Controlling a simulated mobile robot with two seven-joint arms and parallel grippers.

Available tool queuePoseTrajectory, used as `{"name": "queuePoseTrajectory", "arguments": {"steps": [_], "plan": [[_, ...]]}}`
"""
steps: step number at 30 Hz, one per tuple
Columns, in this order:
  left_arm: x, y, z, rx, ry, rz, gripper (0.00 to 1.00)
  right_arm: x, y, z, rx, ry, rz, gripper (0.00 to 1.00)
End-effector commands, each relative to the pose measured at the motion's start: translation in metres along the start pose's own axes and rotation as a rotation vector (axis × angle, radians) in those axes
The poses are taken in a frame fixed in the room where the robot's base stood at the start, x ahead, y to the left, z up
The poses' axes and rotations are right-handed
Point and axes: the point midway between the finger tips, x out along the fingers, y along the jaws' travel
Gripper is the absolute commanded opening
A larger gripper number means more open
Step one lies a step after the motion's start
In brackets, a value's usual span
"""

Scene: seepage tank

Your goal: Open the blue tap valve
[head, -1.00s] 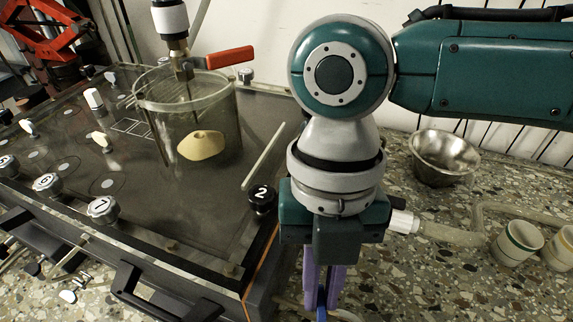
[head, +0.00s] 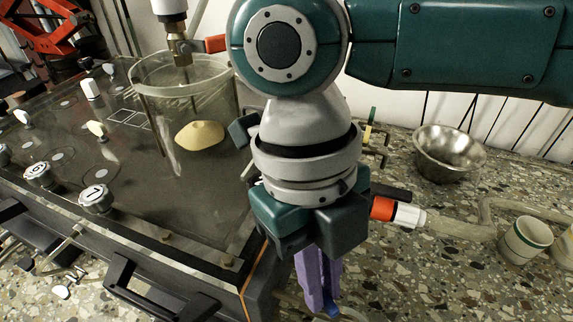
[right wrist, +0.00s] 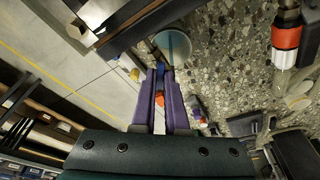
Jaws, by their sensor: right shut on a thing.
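The blue tap valve (head: 333,309) shows only as a small blue piece at the tips of my right gripper (head: 322,300), low in the head view. In the right wrist view the blue piece (right wrist: 160,67) sits between the ends of the two purple fingers (right wrist: 160,76). The right gripper is shut on it, pointing down beside the tank's front right corner. The tap's body and how far its handle is turned are hidden by the fingers. My left gripper is in neither view.
The tank table (head: 120,225) with numbered knobs and a glass beaker (head: 205,110) stands left of my right arm. A hose with an orange and white connector (head: 395,211), a steel bowl (head: 448,155) and cups (head: 524,240) are on the terrazzo worktop at right.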

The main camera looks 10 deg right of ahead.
Motion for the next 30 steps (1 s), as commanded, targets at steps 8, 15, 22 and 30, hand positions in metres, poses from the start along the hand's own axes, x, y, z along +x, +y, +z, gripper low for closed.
{"name": "queuePoseTrajectory", "arguments": {"steps": [8,15,22,30], "plan": [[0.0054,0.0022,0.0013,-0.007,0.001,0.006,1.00,0.0003,0.0019,-0.0001,-0.256,0.000,-0.067,0.00],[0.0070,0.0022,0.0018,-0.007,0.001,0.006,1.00,0.0008,0.0029,0.0000,-0.345,-0.001,-0.089,0.00],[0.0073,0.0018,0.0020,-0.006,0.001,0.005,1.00,0.0005,0.0033,-0.0009,-0.546,0.001,-0.142,0.00],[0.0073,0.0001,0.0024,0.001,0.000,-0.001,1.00,0.0005,0.0034,-0.0010,-0.542,0.001,-0.140,0.28]]}}
